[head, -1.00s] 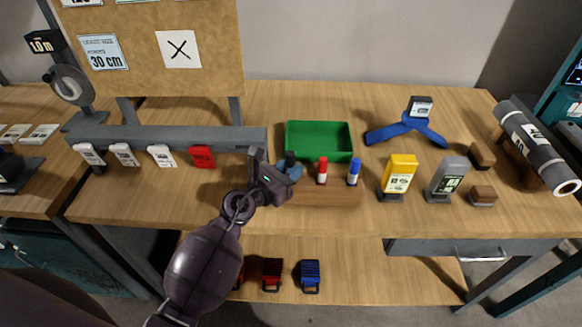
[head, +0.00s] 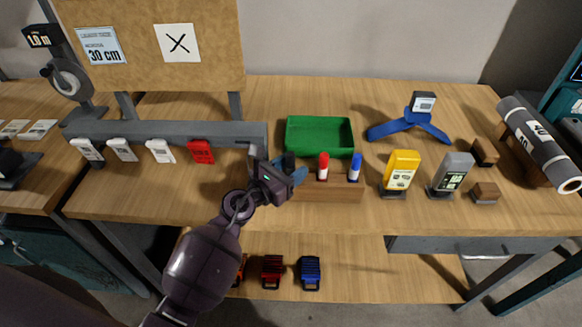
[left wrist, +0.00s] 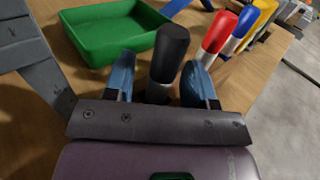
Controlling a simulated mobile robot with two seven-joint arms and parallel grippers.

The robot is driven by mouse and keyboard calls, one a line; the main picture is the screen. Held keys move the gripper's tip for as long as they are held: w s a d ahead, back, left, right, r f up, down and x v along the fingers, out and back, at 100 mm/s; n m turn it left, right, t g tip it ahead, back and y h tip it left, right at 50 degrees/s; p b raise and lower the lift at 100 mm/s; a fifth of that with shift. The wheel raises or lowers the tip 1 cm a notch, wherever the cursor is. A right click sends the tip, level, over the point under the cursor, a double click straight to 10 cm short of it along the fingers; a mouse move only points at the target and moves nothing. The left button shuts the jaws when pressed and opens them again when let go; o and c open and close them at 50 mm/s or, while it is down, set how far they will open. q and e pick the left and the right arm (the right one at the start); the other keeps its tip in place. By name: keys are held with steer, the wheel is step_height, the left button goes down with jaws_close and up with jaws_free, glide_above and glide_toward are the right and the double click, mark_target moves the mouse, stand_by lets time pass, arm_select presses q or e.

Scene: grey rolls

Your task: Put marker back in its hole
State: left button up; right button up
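A black-capped marker (left wrist: 170,55) stands upright between the two blue fingers of my left gripper (left wrist: 160,88) in the left wrist view. Gaps show between the marker and the fingers, so the gripper is open around it. In the head view the black cap (head: 289,161) shows at the left end of the wooden marker block (head: 335,190), beside my left gripper (head: 288,172). A red marker (head: 323,167) and a blue marker (head: 355,168) stand upright in the block. The black marker's lower end is hidden. My right gripper is out of view.
A green tray (head: 320,150) lies behind the block. A yellow device (head: 401,170) and a grey device (head: 452,173) stand to the right. A grey rail (head: 165,134) with hanging tags is at the left. Bare tabletop lies between the rail and tray.

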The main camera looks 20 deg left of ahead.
arm_select(q)
steer(key=shift+f, duration=0.2)
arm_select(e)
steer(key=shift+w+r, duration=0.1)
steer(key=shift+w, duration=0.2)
arm_select(q)
steer(key=v, duration=0.2)
steer(key=shift+s+a+f, duration=0.15)
steer(key=shift+s, duration=0.1)
steer(key=v, duration=0.7)
steer(key=shift+s+a+r, duration=0.15)
steer(key=shift+s+r, duration=0.15)
steer(key=shift+s+a+r, duration=0.1)
steer(key=shift+s, duration=0.15)
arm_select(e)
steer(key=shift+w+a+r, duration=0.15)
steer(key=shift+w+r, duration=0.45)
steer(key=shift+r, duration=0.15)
